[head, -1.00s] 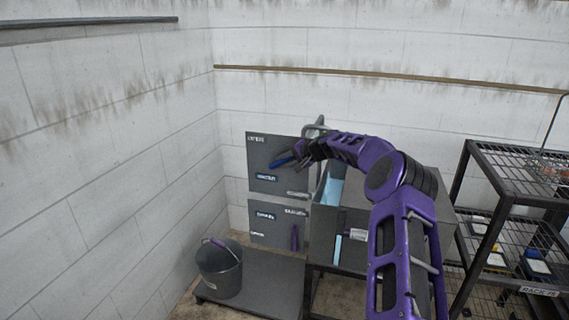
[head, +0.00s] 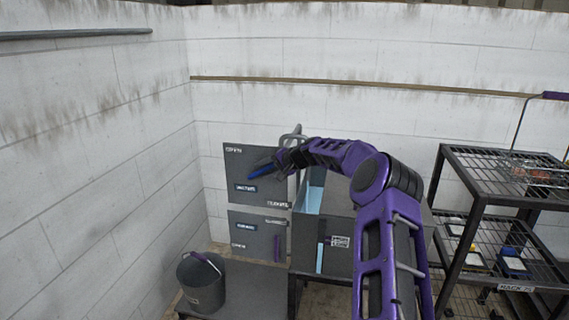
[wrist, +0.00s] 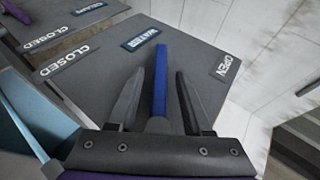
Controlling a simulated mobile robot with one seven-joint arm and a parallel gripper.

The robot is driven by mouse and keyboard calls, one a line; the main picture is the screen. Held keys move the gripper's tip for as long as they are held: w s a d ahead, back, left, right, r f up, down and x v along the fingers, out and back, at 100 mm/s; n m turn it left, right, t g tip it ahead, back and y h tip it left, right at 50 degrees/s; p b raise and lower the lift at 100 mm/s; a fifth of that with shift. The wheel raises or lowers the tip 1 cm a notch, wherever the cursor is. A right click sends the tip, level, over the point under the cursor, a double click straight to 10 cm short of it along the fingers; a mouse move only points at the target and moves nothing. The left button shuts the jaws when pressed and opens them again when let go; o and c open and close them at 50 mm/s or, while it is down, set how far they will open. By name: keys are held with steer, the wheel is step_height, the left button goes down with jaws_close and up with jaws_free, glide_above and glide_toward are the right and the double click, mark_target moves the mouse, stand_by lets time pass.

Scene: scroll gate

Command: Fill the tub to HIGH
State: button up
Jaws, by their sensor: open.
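The upper grey panel (head: 240,155) carries a blue lever (head: 262,171), a blue label, and the words OPEN and CLOSED. My gripper (head: 279,163) is at this lever. In the wrist view my open gripper (wrist: 160,85) has one finger on each side of the blue lever (wrist: 160,90), with small gaps; the lever points between the blue label and OPEN. The grey tub (head: 341,262) stands right of the panels, light blue inside. A strip (head: 320,259) on its front is light blue below and dark above. The tag (head: 340,241) beside it is too small to read.
A lower panel (head: 245,253) has a purple lever (head: 277,247). A grey bucket (head: 203,287) with a purple grip stands on a low platform (head: 250,291). A pipe (head: 297,133) rises behind the upper panel. A wire rack (head: 490,213) stands at the right.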

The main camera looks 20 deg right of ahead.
steer(key=v, duration=1.5)
steer(key=shift+s+r, duration=0.2)
steer(key=shift+r, duration=0.05)
steer(key=shift+d, duration=0.1)
stand_by(6.2)
